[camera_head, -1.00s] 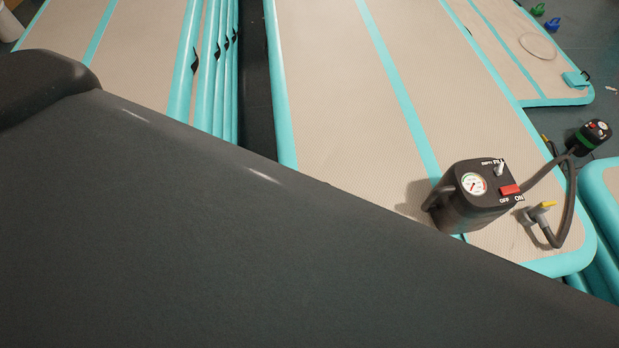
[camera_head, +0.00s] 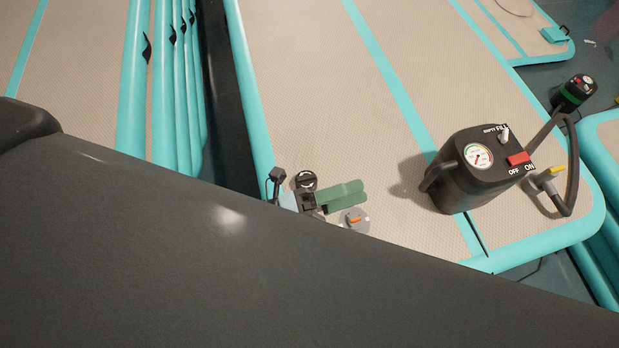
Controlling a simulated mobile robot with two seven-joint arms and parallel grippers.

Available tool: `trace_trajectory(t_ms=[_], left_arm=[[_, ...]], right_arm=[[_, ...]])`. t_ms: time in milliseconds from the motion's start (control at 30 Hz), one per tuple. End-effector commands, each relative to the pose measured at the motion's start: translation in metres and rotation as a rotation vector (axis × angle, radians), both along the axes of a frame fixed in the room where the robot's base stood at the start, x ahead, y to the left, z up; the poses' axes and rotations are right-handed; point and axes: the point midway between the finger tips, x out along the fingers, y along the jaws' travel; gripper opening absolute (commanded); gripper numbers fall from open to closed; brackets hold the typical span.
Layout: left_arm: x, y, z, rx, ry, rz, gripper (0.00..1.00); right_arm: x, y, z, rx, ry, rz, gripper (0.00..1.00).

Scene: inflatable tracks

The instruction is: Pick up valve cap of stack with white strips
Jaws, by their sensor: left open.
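My left gripper (camera_head: 360,194), with green fingers pointing right, shows just above the edge of the dark shape close to the camera. It is open and appears to have nothing between its fingers. A small round grey valve piece with an orange part (camera_head: 353,220) lies just below the fingertips in the picture, partly cut off by the dark edge. I cannot tell whether they touch. The beige mat (camera_head: 330,110) around it has turquoise strips. No stack with white strips can be made out. My right gripper is not in view.
A black pump (camera_head: 470,170) with a gauge and red switch stands on the mat to the right, its hose (camera_head: 572,165) curving beside it. Several turquoise-edged folded layers (camera_head: 160,90) stand at left. The mat behind the gripper is clear.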

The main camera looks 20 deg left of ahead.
Motion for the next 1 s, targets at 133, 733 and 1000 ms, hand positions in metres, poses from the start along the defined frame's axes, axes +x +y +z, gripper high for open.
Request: trace_trajectory(t_ms=[133, 733, 1000], left_arm=[[-0.018, -0.039, -0.01, 0.249, -0.49, -0.25, 0.75], [0.058, 0.064, -0.15, 1.246, -1.891, -1.476, 0.75], [0.102, 0.118, -0.139, 1.454, -1.932, -1.797, 0.75]], right_arm=[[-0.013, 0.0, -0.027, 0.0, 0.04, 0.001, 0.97], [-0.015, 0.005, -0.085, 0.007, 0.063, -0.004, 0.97], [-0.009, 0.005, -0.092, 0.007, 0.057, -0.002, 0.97]])
